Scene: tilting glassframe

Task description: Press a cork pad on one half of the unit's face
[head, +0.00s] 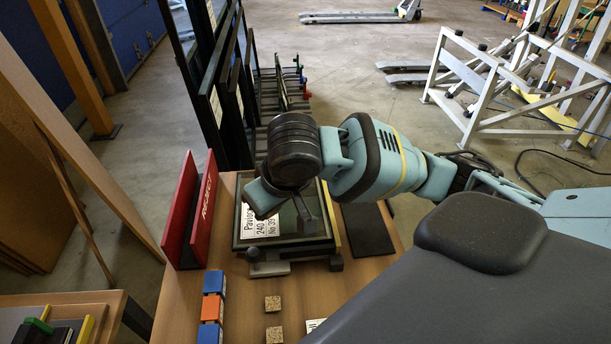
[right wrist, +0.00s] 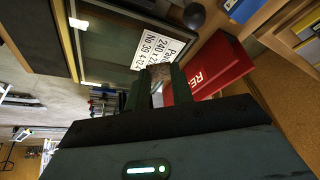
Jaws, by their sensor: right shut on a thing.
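The unit is a glass pane in a dark frame (head: 290,245) on the wooden table, with a white printed label (head: 262,222); its frame and label also show in the right wrist view (right wrist: 150,48). My right gripper (head: 310,222) is over the unit's face. In the right wrist view, its fingers (right wrist: 158,88) are shut on a small brown cork pad (right wrist: 159,72) near the label. I cannot tell whether that pad touches the glass. Two loose cork pads (head: 273,303) (head: 274,335) lie on the table in front of the unit. My left gripper is not in view.
A red reject rack (head: 203,210) stands left of the unit. Blue and orange blocks (head: 211,308) lie in a row at the table's front left. A grey clamp-like block (head: 269,268) sits at the unit's near edge. A dark flat mat (head: 367,230) lies to its right.

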